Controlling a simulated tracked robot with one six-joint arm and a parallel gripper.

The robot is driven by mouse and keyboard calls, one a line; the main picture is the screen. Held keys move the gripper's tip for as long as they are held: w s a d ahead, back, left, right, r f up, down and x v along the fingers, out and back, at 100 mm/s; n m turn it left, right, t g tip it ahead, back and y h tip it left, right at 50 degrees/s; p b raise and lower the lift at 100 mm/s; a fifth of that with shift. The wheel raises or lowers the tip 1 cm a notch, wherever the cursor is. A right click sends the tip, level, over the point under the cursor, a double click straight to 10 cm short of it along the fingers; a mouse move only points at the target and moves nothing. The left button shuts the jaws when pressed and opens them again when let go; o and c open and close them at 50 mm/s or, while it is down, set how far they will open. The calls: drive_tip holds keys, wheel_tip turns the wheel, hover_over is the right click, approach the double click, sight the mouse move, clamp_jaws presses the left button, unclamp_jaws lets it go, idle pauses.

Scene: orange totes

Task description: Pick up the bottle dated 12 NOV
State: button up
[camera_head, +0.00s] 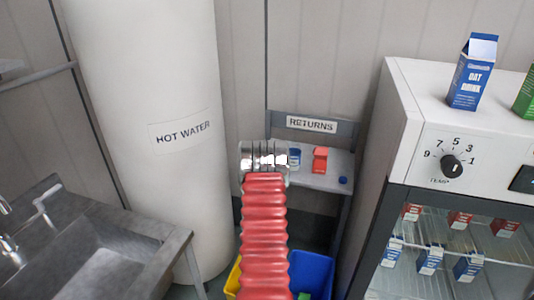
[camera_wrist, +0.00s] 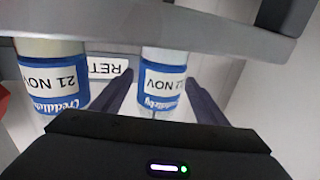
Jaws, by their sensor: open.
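In the wrist view, a blue bottle with a white label (camera_wrist: 163,87) lines up between my gripper's two dark fingers (camera_wrist: 158,88). Its upside-down label seems to read 12 NOV, partly cut off at one side. I cannot tell whether the bottle is within the fingers or just beyond them. My gripper is open, with a gap on each side of the bottle. A second blue bottle, labelled 21 NOV (camera_wrist: 52,80), stands to the left, outside the left finger. In the head view, my gripper (camera_head: 265,157) hides part of the shelf beside a blue item (camera_head: 294,158).
A grey bar (camera_wrist: 150,32) crosses the wrist view. The hot water tank (camera_head: 150,90) stands left, the fridge (camera_head: 398,130) right, and a blue bin (camera_head: 318,268) below.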

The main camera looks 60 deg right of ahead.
drive_tip(key=shift+x, duration=1.75)
drive_tip(key=shift+c, duration=0.4)
drive_tip(key=c, duration=1.1)
